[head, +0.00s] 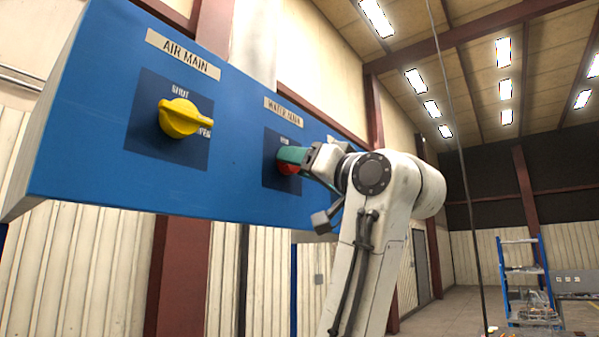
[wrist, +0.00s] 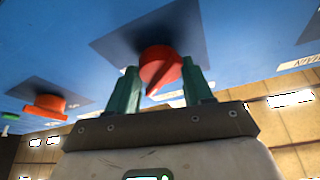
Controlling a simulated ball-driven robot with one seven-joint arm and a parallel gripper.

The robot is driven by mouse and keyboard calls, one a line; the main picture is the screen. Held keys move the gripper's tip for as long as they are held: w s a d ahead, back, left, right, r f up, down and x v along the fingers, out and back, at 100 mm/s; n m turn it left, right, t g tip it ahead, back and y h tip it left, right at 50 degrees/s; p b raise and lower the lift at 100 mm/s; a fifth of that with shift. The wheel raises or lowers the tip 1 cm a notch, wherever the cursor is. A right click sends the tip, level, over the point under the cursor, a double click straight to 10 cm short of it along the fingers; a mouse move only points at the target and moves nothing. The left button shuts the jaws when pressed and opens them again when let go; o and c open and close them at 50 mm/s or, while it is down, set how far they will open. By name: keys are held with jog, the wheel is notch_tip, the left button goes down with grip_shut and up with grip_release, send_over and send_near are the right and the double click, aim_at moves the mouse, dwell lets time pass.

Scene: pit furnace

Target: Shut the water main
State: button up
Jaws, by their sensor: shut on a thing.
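The red water main knob (head: 288,168) sits on a dark square plate on the blue panel, under a label that reads WATER MAIN (head: 284,112). My gripper (head: 292,155) is at this knob, and its green fingers cover much of it in the head view. In the wrist view the red knob (wrist: 161,66) lies between the two green fingers of my gripper (wrist: 160,84), one on each side, and the gripper is shut on it. A pale mark shows on the knob's near edge. Its setting cannot be read, as the small lettering around it is partly hidden.
The blue panel (head: 90,120) carries a yellow AIR MAIN knob (head: 184,117) to the left. The wrist view shows an orange-red knob (wrist: 46,104) on another plate. A blue shelf rack (head: 524,270) stands far right; the floor before it looks mostly open.

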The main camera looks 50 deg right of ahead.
jog(key=n+y, duration=0.2)
jog(key=n, duration=0.2)
jog(key=n+g+y, duration=0.1)
jog(key=n+y, duration=0.1)
jog(key=n, duration=0.3)
jog(key=d+n+y+b, duration=0.1)
jog(key=n+y, duration=0.2)
jog(key=n, duration=0.2)
jog(key=shift+r+g, duration=0.1)
jog(key=shift+g, duration=0.2)
jog(key=shift+o, duration=0.2)
jog(key=shift+n+g+y, duration=0.3)
jog(key=shift+n+y, duration=0.3)
jog(key=shift+n, duration=0.8)
jog(key=o, duration=1)
jog(key=shift+d, duration=0.2)
jog(key=shift+s, duration=0.1)
jog(key=b+v, duration=0.3)
jog(key=v, duration=0.7)
jog(key=shift+s+d, duration=0.1)
jog(key=shift+s, duration=0.15)
